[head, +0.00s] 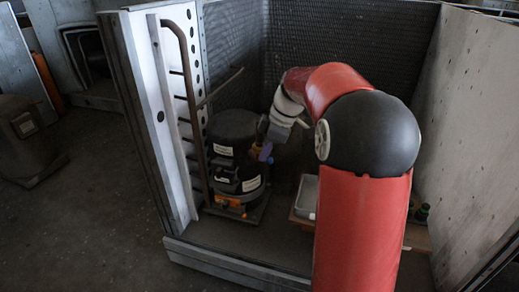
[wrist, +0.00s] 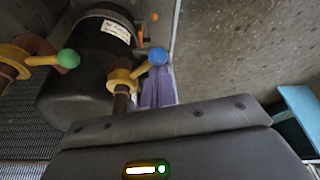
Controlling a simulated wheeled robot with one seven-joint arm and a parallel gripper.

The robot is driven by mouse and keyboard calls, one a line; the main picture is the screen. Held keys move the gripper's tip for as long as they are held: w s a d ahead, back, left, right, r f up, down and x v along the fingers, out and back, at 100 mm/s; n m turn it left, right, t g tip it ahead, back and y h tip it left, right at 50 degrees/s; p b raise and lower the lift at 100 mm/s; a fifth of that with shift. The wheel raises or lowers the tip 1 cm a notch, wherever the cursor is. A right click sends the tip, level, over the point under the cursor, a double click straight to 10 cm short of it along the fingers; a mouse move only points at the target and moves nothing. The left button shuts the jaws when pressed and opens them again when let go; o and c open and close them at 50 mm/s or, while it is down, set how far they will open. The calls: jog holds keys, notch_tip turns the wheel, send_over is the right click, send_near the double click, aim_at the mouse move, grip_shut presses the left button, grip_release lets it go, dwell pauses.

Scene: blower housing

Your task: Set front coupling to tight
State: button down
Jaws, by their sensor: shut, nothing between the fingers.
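In the wrist view, a yellow coupling lever with a blue knob (wrist: 158,57) sits on a pipe beside a black cylindrical unit (wrist: 75,85). A second yellow lever with a green knob (wrist: 68,58) is at the left. I cannot tell which is the front coupling, or its setting. My gripper (wrist: 155,82) is shut, its purple fingers just below the blue knob; I cannot tell whether they touch it. In the head view, my gripper (head: 265,152) is at the right side of the black unit (head: 232,130), whose couplings are mostly hidden there.
A white panel with a vertical pipe (head: 187,100) stands left of the unit. Mesh walls (head: 320,38) close the back, and a pale wall (head: 465,120) the right. A grey tray (head: 306,196) lies right of the unit. Orange parts (head: 230,202) sit at its base.

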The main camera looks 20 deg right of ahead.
jog(key=d+n, duration=0.1)
jog(key=n+g+p, duration=0.1)
jog(key=shift+w+d+r+n, duration=0.1)
jog(key=shift+d+r+n, duration=0.05)
jog(key=shift+d+n, duration=0.25)
jog(key=d+n+p, duration=0.1)
jog(key=n+p, duration=0.1)
jog(key=w+d+n+g+p, duration=0.1)
jog(key=n+p, duration=0.1)
jog(key=shift+w+d+n+g, duration=0.1)
jog(key=shift+d+n+g, duration=0.05)
jog(key=shift+n+g, duration=0.2)
jog(key=shift+w+d, duration=0.15)
